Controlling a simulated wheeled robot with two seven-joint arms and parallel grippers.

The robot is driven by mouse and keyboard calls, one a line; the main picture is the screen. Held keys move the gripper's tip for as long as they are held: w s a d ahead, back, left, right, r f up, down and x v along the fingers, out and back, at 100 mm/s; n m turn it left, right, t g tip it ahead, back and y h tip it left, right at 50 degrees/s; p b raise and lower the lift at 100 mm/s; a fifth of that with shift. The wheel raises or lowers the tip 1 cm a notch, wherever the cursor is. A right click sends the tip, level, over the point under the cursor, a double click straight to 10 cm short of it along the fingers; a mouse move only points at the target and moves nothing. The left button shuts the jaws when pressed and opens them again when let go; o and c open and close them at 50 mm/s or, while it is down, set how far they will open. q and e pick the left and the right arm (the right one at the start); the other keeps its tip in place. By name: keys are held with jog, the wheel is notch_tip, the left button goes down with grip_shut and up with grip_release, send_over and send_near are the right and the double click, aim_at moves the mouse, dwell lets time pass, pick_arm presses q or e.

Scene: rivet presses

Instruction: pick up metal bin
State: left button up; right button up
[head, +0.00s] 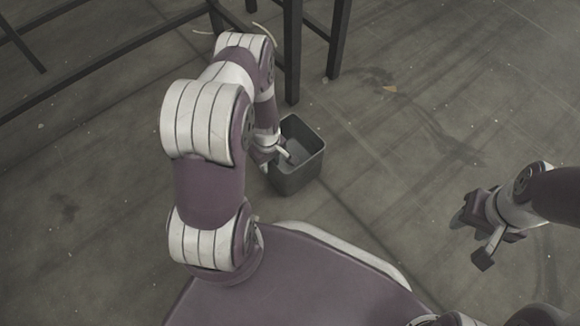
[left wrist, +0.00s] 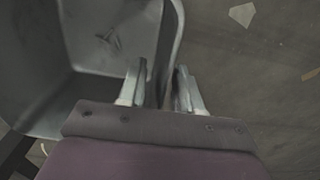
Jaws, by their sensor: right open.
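The metal bin (head: 297,178) is a grey, open-topped box standing upright on the floor, just beyond my base. My left gripper (head: 283,153) is at the bin's left rim in the head view, partly hidden by my own arm. In the left wrist view, the bin (left wrist: 100,45) fills the upper left, and its wall runs between the two fingers of my left gripper (left wrist: 160,88). I cannot tell whether both fingers press on the wall. My right gripper (head: 470,238) is open and empty, well to the right of the bin.
Dark metal frame legs (head: 292,55) stand on the floor close behind the bin, with long rails (head: 100,55) running to the left. The floor to the right of the bin is clear apart from small scraps (head: 389,88).

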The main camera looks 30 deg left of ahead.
pick_arm(q)
jog(key=shift+r, duration=0.15)
grip_shut()
dwell(1.2)
